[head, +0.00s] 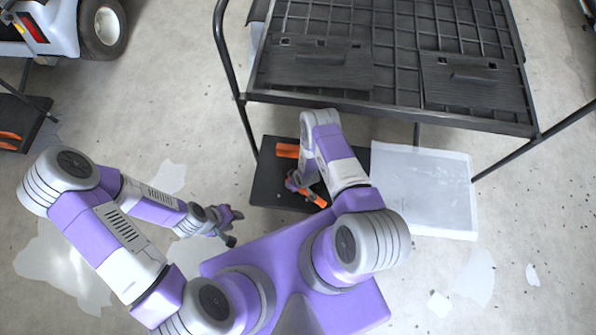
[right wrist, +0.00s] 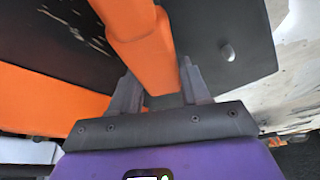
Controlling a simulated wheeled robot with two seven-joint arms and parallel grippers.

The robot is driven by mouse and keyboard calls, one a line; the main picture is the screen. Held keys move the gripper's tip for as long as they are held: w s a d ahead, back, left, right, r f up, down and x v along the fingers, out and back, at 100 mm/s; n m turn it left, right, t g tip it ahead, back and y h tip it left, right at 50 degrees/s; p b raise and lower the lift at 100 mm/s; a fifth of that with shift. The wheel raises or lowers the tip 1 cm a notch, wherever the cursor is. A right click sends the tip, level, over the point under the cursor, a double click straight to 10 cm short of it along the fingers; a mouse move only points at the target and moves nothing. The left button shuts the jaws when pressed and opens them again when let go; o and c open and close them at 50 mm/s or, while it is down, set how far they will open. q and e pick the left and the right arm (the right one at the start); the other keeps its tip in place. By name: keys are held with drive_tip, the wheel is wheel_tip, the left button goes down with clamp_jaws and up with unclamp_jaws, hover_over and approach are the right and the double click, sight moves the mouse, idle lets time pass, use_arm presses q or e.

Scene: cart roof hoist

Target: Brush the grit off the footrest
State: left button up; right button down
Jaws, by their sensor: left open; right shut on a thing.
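A flat black board (head: 270,185) lies on the floor below the rack; I cannot tell whether it is the footrest. My right gripper (head: 303,187) is over the board, shut on an orange handle (head: 319,201). In the right wrist view the handle (right wrist: 145,50) runs up between the fingers. Its far end is out of view, so I cannot tell whether it touches anything. Pale marks (right wrist: 98,42) show on a dark area there; I cannot tell whether they are grit. My left gripper (head: 232,225) is open and empty above the floor, left of the board.
A black slatted rack (head: 390,60) on thin legs stands over the far side. An orange piece (head: 287,150) lies on the board. A whitish translucent sheet (head: 425,190) lies to its right. A white cart (head: 45,25) is at upper left.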

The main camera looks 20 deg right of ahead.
drive_tip(key=shift+w+a+f, duration=0.1)
drive_tip(key=shift+w+a, duration=0.3)
drive_tip(key=shift+a, duration=0.35)
drive_tip(key=shift+w+a+r, duration=0.1)
drive_tip(key=shift+w+a, duration=0.25)
drive_tip(key=shift+a, duration=0.35)
drive_tip(key=shift+w+a+f, duration=0.1)
drive_tip(key=shift+w+a, duration=0.3)
drive_tip(key=shift+a, duration=0.35)
